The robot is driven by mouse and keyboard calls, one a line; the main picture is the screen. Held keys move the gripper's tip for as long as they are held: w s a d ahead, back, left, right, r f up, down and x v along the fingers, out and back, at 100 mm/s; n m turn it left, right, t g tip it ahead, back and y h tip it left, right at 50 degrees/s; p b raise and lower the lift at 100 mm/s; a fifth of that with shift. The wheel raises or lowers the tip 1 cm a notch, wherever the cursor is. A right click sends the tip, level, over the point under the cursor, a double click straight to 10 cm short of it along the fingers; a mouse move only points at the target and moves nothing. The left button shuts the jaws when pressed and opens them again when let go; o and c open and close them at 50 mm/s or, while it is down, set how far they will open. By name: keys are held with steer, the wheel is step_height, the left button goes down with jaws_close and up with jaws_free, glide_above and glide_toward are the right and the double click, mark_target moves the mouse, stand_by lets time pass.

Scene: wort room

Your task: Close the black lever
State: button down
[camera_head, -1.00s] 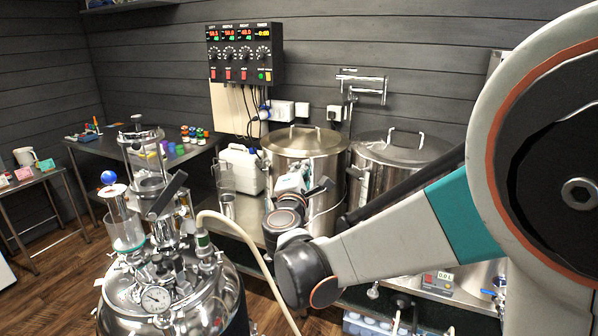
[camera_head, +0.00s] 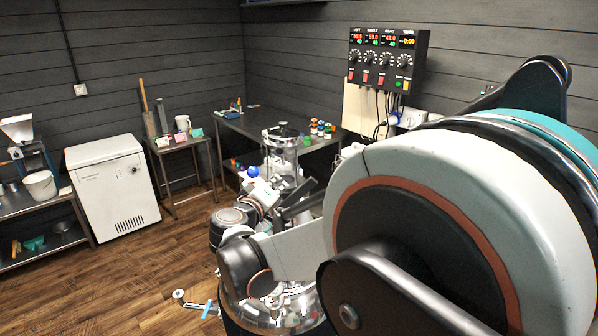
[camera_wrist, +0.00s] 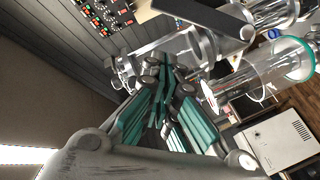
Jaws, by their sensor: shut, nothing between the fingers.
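The black lever (camera_wrist: 208,16) is a flat dark bar crossing the top of the wrist view, slanting down to the right. It belongs to the fittings on top of the steel vessel (camera_head: 275,308). My gripper (camera_wrist: 165,77), with teal finger pads, is shut and empty. In the wrist view its fingertips lie below the lever with a visible gap in the picture; I cannot tell the true distance. In the head view my arm largely covers the vessel. Dark parts beside the glass column there overlap, so lever and gripper are hard to tell apart.
A clear glass cylinder with a green rim (camera_wrist: 262,82) stands right of my fingers. The control panel (camera_head: 386,60) is on the back wall. A side table (camera_head: 262,121), a white chest (camera_head: 112,184) and a shelf stand further back. Open wooden floor lies at the left.

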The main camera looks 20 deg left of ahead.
steer(key=shift+m, duration=0.3)
steer(key=w, duration=0.2)
steer(key=w+a+f, duration=0.1)
steer(key=w, duration=0.2)
steer(key=w+a+f, duration=0.1)
steer(key=w, duration=0.2)
steer(key=shift+w+a, duration=0.15)
steer(key=shift+w, duration=0.1)
steer(key=d+f, duration=0.1)
steer(key=d, duration=0.1)
steer(key=f, duration=0.1)
steer(key=shift+w+d+f+b, duration=0.25)
steer(key=shift+d+f+b, duration=0.05)
steer(key=shift+d+b, duration=0.1)
steer(key=shift+d, duration=0.1)
steer(key=shift+d+f+m+y, duration=0.1)
steer(key=shift+d+m+y, duration=0.15)
steer(key=shift+m+y, duration=0.05)
